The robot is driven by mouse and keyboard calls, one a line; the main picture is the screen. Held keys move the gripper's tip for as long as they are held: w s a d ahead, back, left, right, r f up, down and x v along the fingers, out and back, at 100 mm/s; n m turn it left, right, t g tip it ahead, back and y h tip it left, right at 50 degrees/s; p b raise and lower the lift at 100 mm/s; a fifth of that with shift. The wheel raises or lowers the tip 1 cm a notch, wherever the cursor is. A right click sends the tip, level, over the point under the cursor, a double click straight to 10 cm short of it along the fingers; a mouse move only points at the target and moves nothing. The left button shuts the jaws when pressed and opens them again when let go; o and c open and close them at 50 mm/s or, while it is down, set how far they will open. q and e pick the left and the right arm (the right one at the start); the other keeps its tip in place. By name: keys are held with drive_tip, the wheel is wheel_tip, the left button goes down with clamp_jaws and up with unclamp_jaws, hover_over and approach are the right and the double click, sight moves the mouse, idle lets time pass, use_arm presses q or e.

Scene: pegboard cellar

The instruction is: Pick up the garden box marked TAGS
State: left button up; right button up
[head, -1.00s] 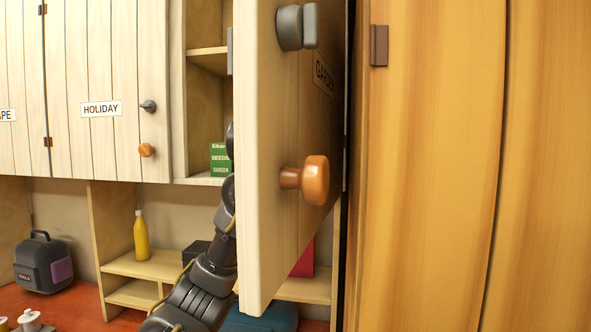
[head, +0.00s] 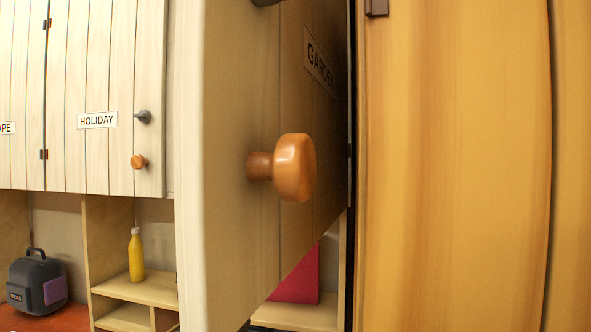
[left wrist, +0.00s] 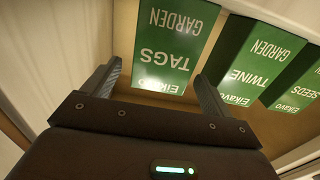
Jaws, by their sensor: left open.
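The green garden box marked TAGS (left wrist: 172,45) stands inside a cupboard in the left wrist view, its lettering upside down there. My left gripper (left wrist: 158,70) is open, one finger on each side of the box's lower part in that picture. I cannot tell how deep the fingers reach beside it, and no contact shows. In the head view the open GARDEN door (head: 230,200), with its orange knob (head: 293,167), hides the box and my left gripper. My right gripper is in neither view.
A green TWINE box (left wrist: 255,70) stands right of the TAGS box, and a SEEDS box (left wrist: 299,85) beyond it. The closed HOLIDAY door (head: 100,75) is at left. A yellow bottle (head: 136,255) and a TOOLS case (head: 38,282) are below. A wooden panel (head: 450,170) fills the right.

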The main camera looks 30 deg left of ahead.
use_arm(q)
drive_tip(key=p+x, duration=0.4)
drive_tip(key=shift+w+r, duration=0.1)
drive_tip(key=shift+r, duration=0.1)
drive_tip(key=shift+w+a+f, duration=0.15)
drive_tip(key=shift+w+a, duration=0.05)
drive_tip(key=shift+w, duration=0.3)
drive_tip(key=shift+c, duration=0.6)
drive_tip(key=c, duration=1)
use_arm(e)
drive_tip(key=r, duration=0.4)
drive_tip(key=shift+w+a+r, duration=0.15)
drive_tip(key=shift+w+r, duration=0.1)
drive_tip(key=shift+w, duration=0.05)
